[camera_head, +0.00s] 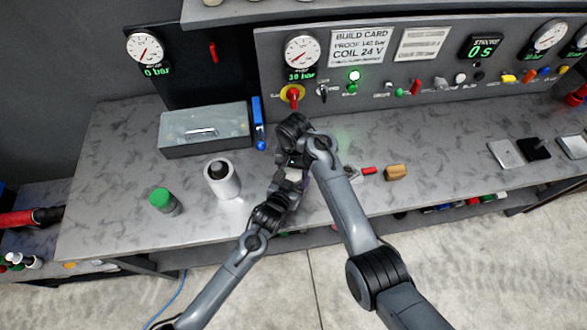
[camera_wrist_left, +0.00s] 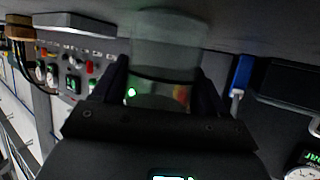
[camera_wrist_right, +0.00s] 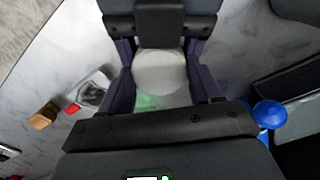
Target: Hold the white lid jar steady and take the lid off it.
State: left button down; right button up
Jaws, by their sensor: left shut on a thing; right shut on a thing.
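The jar (camera_wrist_left: 168,45) shows as a grey, see-through cylinder between my left fingers in the left wrist view, which looks upside down. My left gripper (camera_head: 288,180) is shut on its body from the side. The white round lid (camera_wrist_right: 160,72) shows in the right wrist view between the purple fingers of my right gripper (camera_head: 296,163). My right gripper is shut on the lid from above. In the head view the two grippers meet and hide most of the jar. Whether the lid is still seated on the jar is hidden.
A green-capped jar (camera_head: 163,201) and a pale cylinder with a dark top (camera_head: 221,180) stand left. A grey box (camera_head: 205,132) and a blue tool (camera_head: 258,125) lie behind. A red piece (camera_head: 369,170) and a tan block (camera_head: 396,172) lie right. The gauge panel (camera_head: 430,75) rises behind.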

jog(key=shift+a, duration=0.1)
jog(key=shift+c, duration=0.5)
jog(key=n, duration=0.3)
jog(key=o, duration=1.2)
jog(key=shift+c, duration=0.2)
